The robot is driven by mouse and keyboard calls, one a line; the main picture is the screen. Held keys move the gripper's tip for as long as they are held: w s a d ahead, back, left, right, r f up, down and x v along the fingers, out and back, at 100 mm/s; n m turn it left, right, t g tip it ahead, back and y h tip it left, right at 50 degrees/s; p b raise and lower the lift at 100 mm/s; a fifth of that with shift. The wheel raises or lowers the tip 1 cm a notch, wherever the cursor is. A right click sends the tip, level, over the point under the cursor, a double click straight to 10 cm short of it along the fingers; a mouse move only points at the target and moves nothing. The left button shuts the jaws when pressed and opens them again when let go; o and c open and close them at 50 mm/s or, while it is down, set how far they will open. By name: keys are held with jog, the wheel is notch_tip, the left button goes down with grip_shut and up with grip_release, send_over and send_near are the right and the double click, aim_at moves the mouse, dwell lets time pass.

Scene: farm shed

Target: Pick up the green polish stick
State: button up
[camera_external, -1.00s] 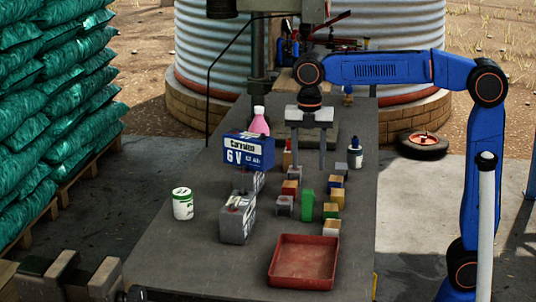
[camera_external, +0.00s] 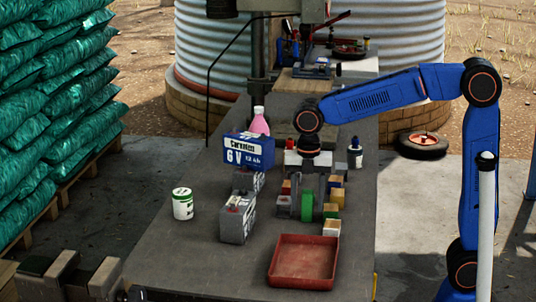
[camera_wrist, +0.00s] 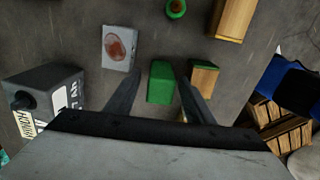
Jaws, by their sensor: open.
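The green polish stick (camera_external: 307,208) stands on the dark workbench among several small blocks. It also shows in the wrist view (camera_wrist: 161,86), near the middle, as a plain green bar. My gripper (camera_external: 308,200) is open and lowered over the blocks. In the wrist view its two fingers (camera_wrist: 160,92) reach down on the left and right of the green stick, with a gap visible on the left side. The right finger runs between the stick and a wood-and-green block (camera_wrist: 205,76). Whether either finger touches the stick cannot be told.
A grey block with a reddish top (camera_wrist: 119,46) lies left of the stick. A grey battery (camera_external: 237,220) and a blue battery box (camera_external: 249,150) stand to the left. A red tray (camera_external: 303,262) lies in front.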

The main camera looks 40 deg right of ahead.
jog(key=shift+f, duration=0.95)
jog(key=c, duration=1.2)
